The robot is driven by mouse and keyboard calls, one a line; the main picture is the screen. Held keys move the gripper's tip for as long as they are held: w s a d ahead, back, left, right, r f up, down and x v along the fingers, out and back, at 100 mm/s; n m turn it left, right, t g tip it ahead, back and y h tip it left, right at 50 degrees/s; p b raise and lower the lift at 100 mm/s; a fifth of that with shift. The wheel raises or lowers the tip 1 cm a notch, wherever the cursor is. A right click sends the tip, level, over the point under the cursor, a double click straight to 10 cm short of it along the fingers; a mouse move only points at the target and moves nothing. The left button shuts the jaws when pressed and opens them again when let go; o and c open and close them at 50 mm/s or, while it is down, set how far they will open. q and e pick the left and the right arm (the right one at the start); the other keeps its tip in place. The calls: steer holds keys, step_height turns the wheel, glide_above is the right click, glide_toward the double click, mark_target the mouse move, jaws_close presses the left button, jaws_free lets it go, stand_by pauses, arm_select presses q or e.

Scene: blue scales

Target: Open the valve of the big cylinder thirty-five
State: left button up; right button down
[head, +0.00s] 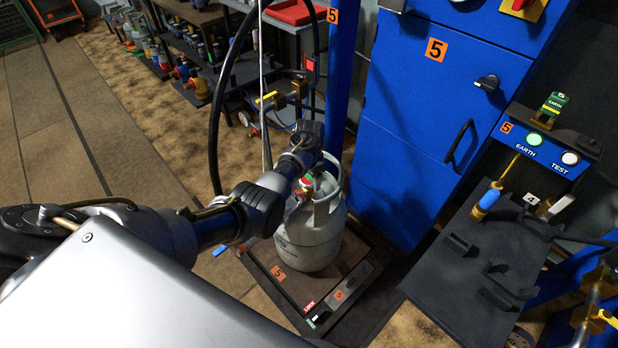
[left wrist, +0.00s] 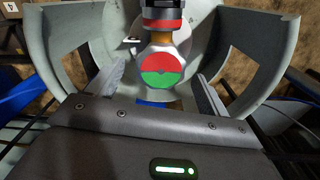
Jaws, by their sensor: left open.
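A grey gas cylinder (head: 308,240) with a collar guard stands upright on the scale platform (head: 352,250). Its valve knob, half red and half green (left wrist: 160,70), faces the left wrist camera inside the collar (left wrist: 255,60). The knob also shows in the head view (head: 307,184), partly covered. My left gripper (left wrist: 160,82) is open, with one finger on each side of the knob. Gaps show between fingers and knob, so it is not gripped. In the head view the left arm reaches over the cylinder's top and hides part of it. My right gripper is out of view.
A blue post (head: 341,80) and blue cabinet (head: 430,110) stand behind the cylinder. A dark stand (head: 480,265) with earth and test lights is at right. A black hose loops behind the arm. A shelf of fittings (head: 235,80) is at back left.

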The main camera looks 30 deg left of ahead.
arm_select(q)
steer(key=shift+f, duration=0.2)
steer(key=c, duration=1)
